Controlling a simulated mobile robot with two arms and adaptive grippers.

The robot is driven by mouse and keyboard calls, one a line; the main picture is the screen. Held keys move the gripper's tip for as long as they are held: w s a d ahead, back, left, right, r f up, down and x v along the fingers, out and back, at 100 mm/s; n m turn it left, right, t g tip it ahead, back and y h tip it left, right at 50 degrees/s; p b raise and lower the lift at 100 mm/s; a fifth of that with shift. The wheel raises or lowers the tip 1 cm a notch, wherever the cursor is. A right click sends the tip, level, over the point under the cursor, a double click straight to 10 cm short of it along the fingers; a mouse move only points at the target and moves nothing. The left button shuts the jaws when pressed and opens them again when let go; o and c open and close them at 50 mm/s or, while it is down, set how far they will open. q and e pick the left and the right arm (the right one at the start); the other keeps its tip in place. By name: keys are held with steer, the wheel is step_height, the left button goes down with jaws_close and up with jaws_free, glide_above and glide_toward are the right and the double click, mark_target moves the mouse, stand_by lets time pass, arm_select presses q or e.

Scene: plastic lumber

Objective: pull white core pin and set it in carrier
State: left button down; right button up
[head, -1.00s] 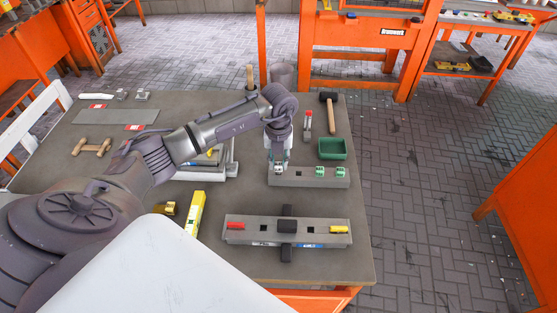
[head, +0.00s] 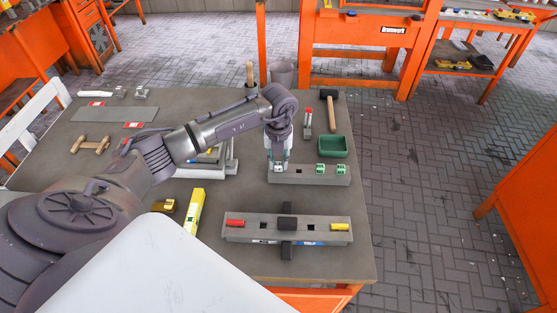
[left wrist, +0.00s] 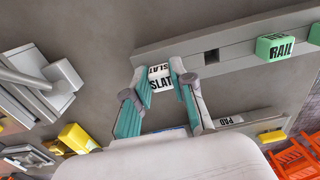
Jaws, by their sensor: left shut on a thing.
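My left gripper (head: 278,166) is shut on the white core pin (left wrist: 160,82), a small white block lettered SLAT. The pin is at the left end of a long grey bar (head: 310,180), which also shows in the left wrist view (left wrist: 235,50). Two green pins (head: 330,168) sit toward the bar's right end, with an empty square hole between. I cannot tell how deep the white pin sits. Nearer stands a second grey bar (head: 262,229) with a red pin (head: 235,223), a yellow pin (head: 340,227), open holes and a black block (head: 287,223) in the middle. My right gripper is out of view.
A green tray (head: 333,147), a mallet (head: 329,98) and a red-topped tool (head: 308,118) lie behind the far bar. A yellow level (head: 194,210) lies left of the near bar. Bare grey tabletop separates the two bars.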

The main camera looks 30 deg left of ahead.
arm_select(q)
steer(key=shift+f, duration=0.25)
steer(key=c, duration=0.5)
jaws_free()
steer(key=shift+r, duration=0.1)
steer(key=shift+r+p, duration=2.4)
steer(key=shift+r, duration=1.1)
steer(key=shift+s+f, duration=0.1)
steer(key=shift+f, duration=0.05)
